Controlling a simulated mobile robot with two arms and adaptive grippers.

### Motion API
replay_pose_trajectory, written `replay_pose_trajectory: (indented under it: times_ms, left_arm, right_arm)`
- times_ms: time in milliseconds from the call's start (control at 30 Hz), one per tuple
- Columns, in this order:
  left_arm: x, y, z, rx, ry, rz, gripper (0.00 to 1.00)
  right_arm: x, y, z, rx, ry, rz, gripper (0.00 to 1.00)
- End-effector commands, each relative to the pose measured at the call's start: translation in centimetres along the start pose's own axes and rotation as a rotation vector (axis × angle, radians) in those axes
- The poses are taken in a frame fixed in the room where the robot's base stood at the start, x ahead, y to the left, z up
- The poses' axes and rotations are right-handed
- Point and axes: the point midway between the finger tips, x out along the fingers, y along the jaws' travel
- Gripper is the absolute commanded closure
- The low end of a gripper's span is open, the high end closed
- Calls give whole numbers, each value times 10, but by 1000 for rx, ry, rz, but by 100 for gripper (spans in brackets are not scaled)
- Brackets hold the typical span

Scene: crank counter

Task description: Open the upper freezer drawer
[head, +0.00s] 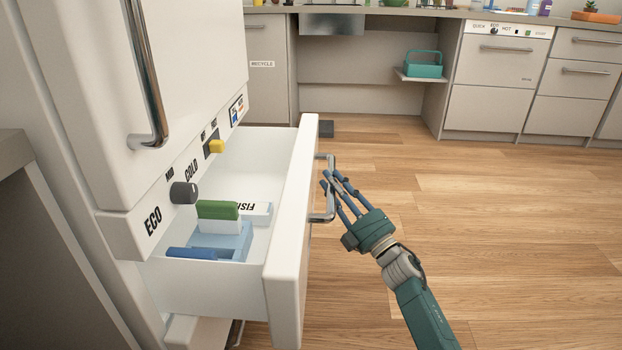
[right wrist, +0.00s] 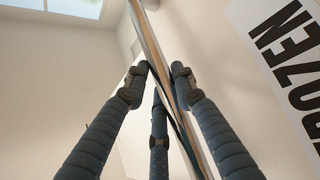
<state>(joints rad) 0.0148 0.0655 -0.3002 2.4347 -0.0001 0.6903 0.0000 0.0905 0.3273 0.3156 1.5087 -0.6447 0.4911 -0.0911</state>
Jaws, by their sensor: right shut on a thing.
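The upper freezer drawer (head: 285,240) is white and stands pulled well out of the fridge-freezer. Inside it lie a green and white box (head: 218,216), a blue box (head: 225,242) and a white packet marked FISH (head: 255,212). Its metal bar handle (head: 331,188) is on the drawer's front. My right gripper (head: 334,185) is shut on this handle, with its blue fingers around the bar. In the right wrist view the fingers sit on both sides of the handle (right wrist: 170,65). My left gripper is not in view.
Above the drawer is a control strip with a dark knob (head: 184,193) and a yellow slider (head: 216,146). A lower drawer (head: 195,332) shows below. The wooden floor (head: 480,230) to the right is clear. Counters with drawers (head: 490,70) line the back, with a teal caddy (head: 424,64) on a shelf.

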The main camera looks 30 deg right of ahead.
Motion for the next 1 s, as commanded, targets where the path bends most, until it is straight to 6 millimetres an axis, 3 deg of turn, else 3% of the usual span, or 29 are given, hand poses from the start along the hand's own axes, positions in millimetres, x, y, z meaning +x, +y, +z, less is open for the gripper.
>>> replay_pose_trajectory:
  times_ms: [600,1000]
  left_arm:
    - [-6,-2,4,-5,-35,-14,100]
    - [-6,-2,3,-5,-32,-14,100]
  right_arm:
    - [-70,61,68,3,0,-6,100]
    - [-96,86,94,5,1,-5,100]
